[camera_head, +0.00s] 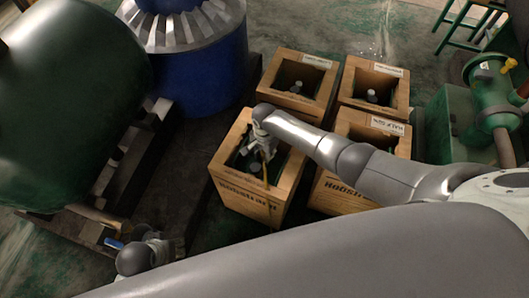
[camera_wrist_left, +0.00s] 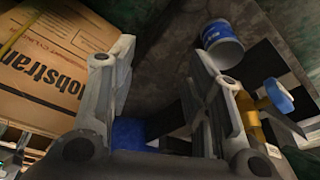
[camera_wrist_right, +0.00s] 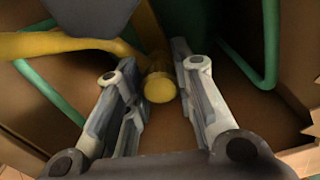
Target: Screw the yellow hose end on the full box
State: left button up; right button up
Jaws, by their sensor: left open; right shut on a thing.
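My right gripper (camera_head: 262,150) reaches down into the open top of the front-left wooden box (camera_head: 232,190). In the right wrist view the yellow hose end (camera_wrist_right: 159,87) sits between the fingers of the right gripper (camera_wrist_right: 158,95), which is shut on it. The yellow hose (camera_wrist_right: 60,45) runs in from the left of that view. What lies under the hose end is hidden. My left gripper (camera_head: 155,245) is open and empty at the lower left, apart from the boxes. Part of the front-left box also shows in the left wrist view (camera_wrist_left: 50,60).
More open wooden boxes stand behind (camera_head: 290,100) and to the right (camera_head: 340,195); one label reads "HALF". A green machine (camera_head: 455,125) stands at the right.

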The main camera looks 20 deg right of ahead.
jog(key=shift+a+m+p, duration=0.1)
jog(key=shift+m+p, duration=0.35)
jog(key=shift+m, duration=0.25)
jog(key=shift+s+f+m, duration=0.1)
jog(key=shift+m, duration=0.2)
pick_arm(q)
jog(key=f, duration=0.4)
jog(key=shift+s, duration=0.3)
pick_arm(e)
jog(key=shift+m+p, duration=0.4)
jog(key=shift+m, duration=0.6)
jog(key=o, duration=1.1)
pick_arm(q)
jog(key=f, duration=0.3)
jog(key=shift+s+a, duration=0.1)
jog(key=shift+s, duration=0.25)
